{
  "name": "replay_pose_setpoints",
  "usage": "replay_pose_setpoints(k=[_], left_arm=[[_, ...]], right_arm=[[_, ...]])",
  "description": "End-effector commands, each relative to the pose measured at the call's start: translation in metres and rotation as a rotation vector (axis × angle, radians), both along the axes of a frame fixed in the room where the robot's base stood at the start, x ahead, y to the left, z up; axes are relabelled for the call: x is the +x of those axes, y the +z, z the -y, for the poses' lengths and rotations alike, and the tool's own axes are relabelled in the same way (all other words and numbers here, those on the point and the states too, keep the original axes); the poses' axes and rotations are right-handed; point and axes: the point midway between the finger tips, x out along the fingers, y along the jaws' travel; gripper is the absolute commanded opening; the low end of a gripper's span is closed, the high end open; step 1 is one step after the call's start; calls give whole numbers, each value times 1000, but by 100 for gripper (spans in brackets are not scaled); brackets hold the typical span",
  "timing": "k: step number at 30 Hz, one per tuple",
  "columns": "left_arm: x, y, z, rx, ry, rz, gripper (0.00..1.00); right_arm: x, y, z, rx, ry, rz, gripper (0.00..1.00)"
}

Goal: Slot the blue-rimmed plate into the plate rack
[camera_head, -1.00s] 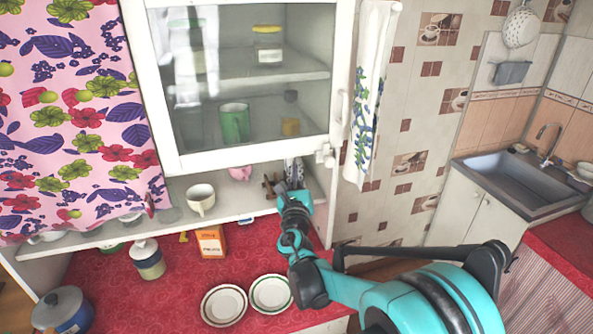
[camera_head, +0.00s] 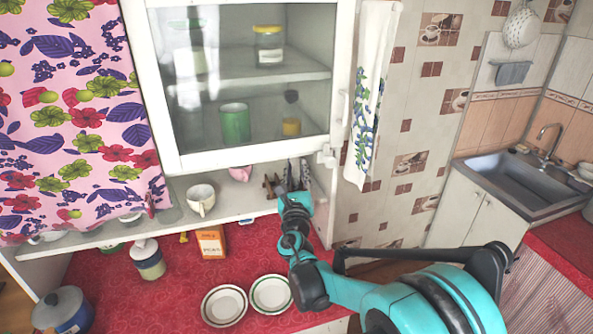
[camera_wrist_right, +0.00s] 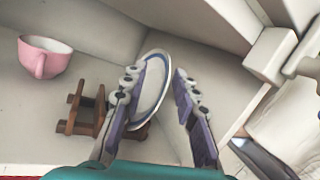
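The blue-rimmed plate (camera_wrist_right: 152,88) stands tilted on edge at the brown wooden plate rack (camera_wrist_right: 84,115), as the right wrist view shows. A brown part of the rack shows below the plate, but the slot is partly hidden by my finger. My right gripper (camera_wrist_right: 156,82) is open, its fingers apart on either side of the plate. The left finger overlaps the plate's edge; I cannot tell if it touches. In the head view, my right gripper (camera_head: 296,176) reaches onto the cabinet's lower shelf, beside the rack (camera_head: 270,186). My left gripper is not in view.
A pink cup (camera_wrist_right: 45,56) stands left of the rack, and a white cup (camera_head: 201,200) farther left on the shelf (camera_head: 236,204). The cabinet's side wall is close on the right. Two other plates (camera_head: 224,306) (camera_head: 271,294) lie on the red counter.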

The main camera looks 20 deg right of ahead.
Motion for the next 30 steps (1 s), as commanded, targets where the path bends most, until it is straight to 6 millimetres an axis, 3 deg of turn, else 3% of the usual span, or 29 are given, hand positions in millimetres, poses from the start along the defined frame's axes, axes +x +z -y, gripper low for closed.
replay_pose_setpoints(k=[15,22,26,30], left_arm=[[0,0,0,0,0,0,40],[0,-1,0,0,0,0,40],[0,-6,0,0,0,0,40],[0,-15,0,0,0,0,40]], right_arm=[[-92,-19,-27,0,2,1,29],[-112,-24,-25,54,-6,3,29],[-127,-34,4,349,-45,17,29],[-161,-65,46,927,-153,76,29]])
